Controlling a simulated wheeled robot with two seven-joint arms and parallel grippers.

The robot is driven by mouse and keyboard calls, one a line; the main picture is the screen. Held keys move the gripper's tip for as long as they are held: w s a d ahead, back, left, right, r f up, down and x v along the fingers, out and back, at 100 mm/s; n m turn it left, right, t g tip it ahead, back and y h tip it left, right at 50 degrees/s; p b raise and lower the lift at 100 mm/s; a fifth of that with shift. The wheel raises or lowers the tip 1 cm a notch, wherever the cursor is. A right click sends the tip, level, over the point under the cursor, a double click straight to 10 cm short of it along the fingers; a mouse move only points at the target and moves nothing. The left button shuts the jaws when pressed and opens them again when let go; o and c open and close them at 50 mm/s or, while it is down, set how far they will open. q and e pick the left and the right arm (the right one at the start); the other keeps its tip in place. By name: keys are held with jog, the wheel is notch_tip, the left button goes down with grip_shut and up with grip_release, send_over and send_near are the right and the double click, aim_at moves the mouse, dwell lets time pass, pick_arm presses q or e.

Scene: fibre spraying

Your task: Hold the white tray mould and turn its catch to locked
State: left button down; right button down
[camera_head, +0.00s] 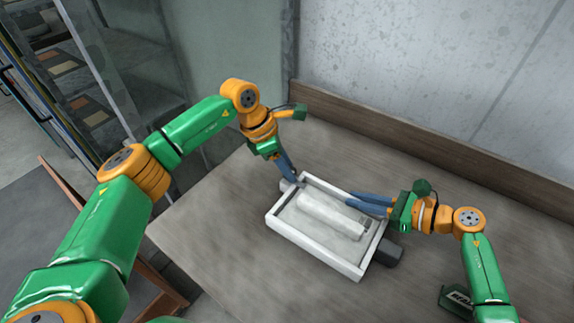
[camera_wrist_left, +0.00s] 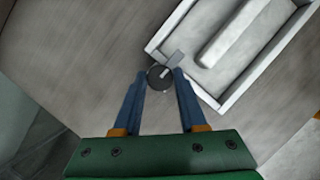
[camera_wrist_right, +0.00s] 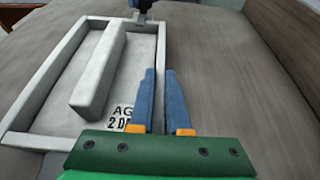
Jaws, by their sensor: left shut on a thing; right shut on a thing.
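The white tray mould (camera_head: 312,254) lies on the table, a shallow rectangular frame with a raised pale bar (camera_head: 328,214) inside. Its catch, a dark round knob with a light mark (camera_wrist_left: 159,77), sits outside the tray's wall at the far left corner. My left gripper (camera_head: 290,181) points down at it, fingers on either side of the knob, also seen in the left wrist view (camera_wrist_left: 160,74). My right gripper (camera_wrist_right: 159,70) is shut on the tray's wall, one finger inside and one outside. Whether the mark means locked I cannot tell.
A printed label (camera_wrist_right: 121,118) lies inside the tray, partly hidden by my finger. A dark grey block (camera_head: 388,252) stands against the tray's right end. A dark lettered box (camera_head: 457,300) is at the lower right. A wooden ledge (camera_head: 400,138) runs along the wall behind; table to the left is clear.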

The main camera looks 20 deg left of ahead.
dwell(0.3)
pick_arm(q)
jog(key=shift+c, duration=2.2)
grip_release()
jog(key=v, duration=1.2)
pick_arm(e)
jog(key=c, duration=0.8)
grip_release()
